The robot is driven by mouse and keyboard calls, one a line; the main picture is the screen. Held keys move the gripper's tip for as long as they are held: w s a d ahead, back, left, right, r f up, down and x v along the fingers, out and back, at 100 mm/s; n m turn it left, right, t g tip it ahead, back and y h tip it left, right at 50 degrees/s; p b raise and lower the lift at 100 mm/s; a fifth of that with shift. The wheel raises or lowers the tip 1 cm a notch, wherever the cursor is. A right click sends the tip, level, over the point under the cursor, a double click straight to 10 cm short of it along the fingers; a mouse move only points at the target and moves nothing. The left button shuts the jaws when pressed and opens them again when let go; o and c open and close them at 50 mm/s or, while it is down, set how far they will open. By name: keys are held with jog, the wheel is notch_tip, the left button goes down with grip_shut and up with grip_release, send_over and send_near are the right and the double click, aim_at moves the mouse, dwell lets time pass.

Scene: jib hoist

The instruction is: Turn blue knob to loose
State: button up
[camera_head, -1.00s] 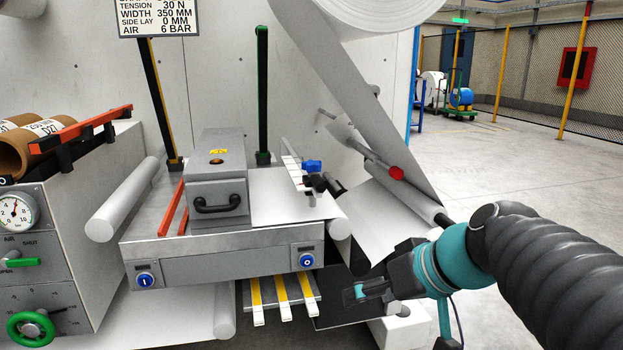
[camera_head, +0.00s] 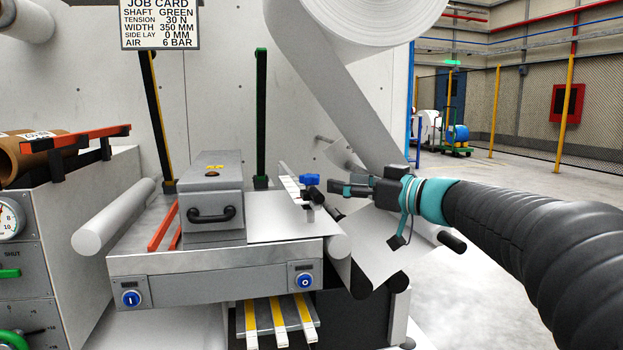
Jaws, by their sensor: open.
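The blue knob (camera_head: 309,180) is small and sits on a dark clamp (camera_head: 313,196) at the right end of the machine's top, beside a white scale bar (camera_head: 289,183). My gripper (camera_head: 334,188) comes in from the right, level with the knob and a short way to its right. Its dark fingers point left and hold nothing. They appear apart from the knob, though the depth between them is hard to judge. The knob's loose or tight marking is too small to read.
A grey box with a black handle (camera_head: 212,215) stands on the machine top. A paper web (camera_head: 345,105) runs down from a large roll behind my gripper. A green post (camera_head: 261,120) stands behind.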

aim_at(318, 178)
jog(key=x, duration=0.9)
jog(key=shift+w+a, duration=0.25)
jog(key=shift+a, duration=0.05)
jog(key=c, duration=1.2)
